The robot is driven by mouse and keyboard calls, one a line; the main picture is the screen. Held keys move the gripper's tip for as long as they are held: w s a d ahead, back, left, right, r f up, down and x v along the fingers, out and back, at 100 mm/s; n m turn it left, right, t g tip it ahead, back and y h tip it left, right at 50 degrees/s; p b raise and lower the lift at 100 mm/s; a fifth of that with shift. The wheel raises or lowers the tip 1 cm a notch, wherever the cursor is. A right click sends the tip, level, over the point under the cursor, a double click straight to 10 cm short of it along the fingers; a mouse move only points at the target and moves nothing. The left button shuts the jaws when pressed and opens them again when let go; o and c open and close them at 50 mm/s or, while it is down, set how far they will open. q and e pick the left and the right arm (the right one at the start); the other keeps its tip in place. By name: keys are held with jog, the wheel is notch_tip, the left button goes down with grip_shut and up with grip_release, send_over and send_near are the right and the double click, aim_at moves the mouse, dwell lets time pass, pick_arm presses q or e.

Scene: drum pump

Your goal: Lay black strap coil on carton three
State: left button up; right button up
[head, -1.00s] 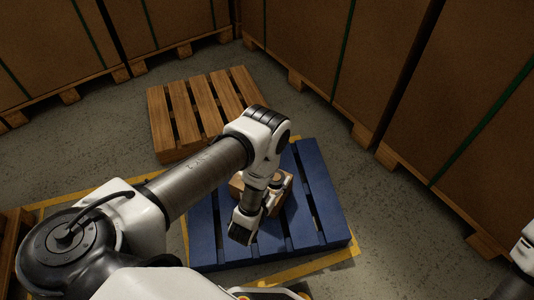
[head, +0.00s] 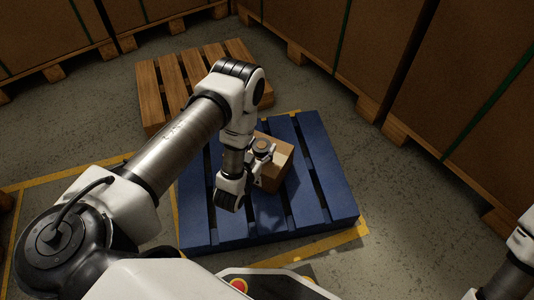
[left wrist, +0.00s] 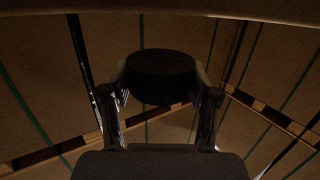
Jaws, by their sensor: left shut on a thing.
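A black round strap coil (left wrist: 160,75) shows in the left wrist view between the two fingers of my left gripper (left wrist: 160,88), which is shut on it. In the head view my left wrist and gripper (head: 262,150) are over or close beside a small brown carton (head: 275,176). The arm covers part of this carton, and the coil cannot be made out there. The carton rests on the blue pallet (head: 335,190). I see no number on it, so I cannot tell whether it is carton three. My right gripper is out of view.
An empty wooden pallet (head: 178,82) lies behind the blue one. Tall brown cartons (head: 305,35) with green straps stand on pallets along the back and right. Yellow floor lines (head: 325,243) run around the blue pallet. Grey floor (head: 395,190) is clear on the right.

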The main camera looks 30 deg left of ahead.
aim_at(266, 140)
pick_arm(q)
jog(key=b+x, duration=0.1)
jog(key=x, duration=0.3)
jog(key=shift+r, duration=0.1)
jog(key=shift+w+f+b, duration=0.25)
jog(key=shift+w+b, duration=0.05)
jog(key=shift+b, duration=0.1)
notch_tip(266, 140, down, 3)
jog(key=shift+f+b, duration=0.1)
jog(key=shift+b, duration=1.05)
jog(key=shift+r, duration=0.25)
jog(key=shift+f, duration=0.15)
jog(key=o, duration=1.2)
